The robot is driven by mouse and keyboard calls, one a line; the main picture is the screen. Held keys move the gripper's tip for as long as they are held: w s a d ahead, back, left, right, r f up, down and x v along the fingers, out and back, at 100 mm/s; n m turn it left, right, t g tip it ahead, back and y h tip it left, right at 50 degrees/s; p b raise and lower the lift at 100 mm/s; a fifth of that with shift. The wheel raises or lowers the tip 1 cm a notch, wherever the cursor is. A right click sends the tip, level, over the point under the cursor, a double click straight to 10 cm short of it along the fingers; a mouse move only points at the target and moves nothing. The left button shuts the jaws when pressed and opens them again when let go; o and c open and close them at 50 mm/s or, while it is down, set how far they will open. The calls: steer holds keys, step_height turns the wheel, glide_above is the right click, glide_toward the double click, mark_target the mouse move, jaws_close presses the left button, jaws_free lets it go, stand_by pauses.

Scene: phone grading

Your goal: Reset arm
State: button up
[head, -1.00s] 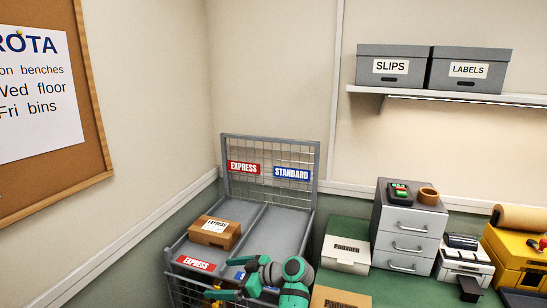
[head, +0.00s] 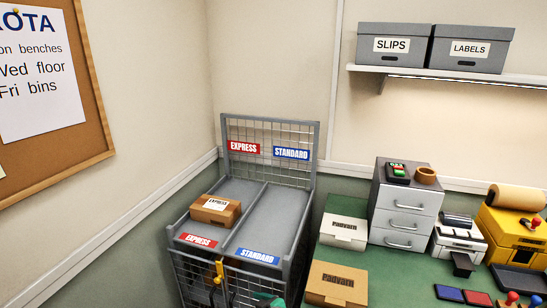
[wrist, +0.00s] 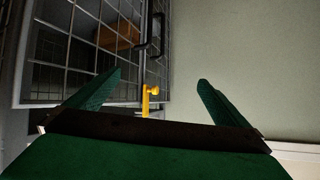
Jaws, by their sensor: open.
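My gripper (wrist: 158,95) is open and empty in the wrist view, its two green fingers spread apart. Beyond it is the grey wire side of the trolley, with a yellow latch (wrist: 150,98) showing between the fingers, farther off. In the head view only a bit of my green arm shows at the bottom edge, in front of the trolley; the fingers cannot be made out there. A brown parcel (head: 215,211) labelled EXPRESS lies in the left, express bay of the trolley (head: 269,188). The standard bay on the right looks empty.
A green bench (head: 390,288) stands right of the trolley, with a white Padvarn box (head: 343,232), a brown Padvarn box (head: 336,285), a grey drawer unit (head: 405,207) and a yellow machine (head: 508,235). The wall is on the left.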

steer(key=s+d+f+m+t+h, duration=0.1)
steer(key=s+d+f+m+h, duration=0.25)
steer(key=s+f, duration=0.4)
steer(key=s+d+f+m+t+h, duration=0.1)
steer(key=s+d+f+h, duration=0.15)
steer(key=s, duration=0.65)
steer(key=s+d+f+m+t+h, duration=0.15)
steer(key=s+d, duration=0.25)
steer(key=s, duration=0.6)
steer(key=s+r+m+t+h, duration=0.1)
steer(key=s+r+t, duration=0.3)
steer(key=s+r, duration=1.6)
steer(key=s+m, duration=0.1)
steer(key=s, duration=0.2)
steer(key=shift+a, duration=0.15)
steer(key=shift+h, duration=0.25)
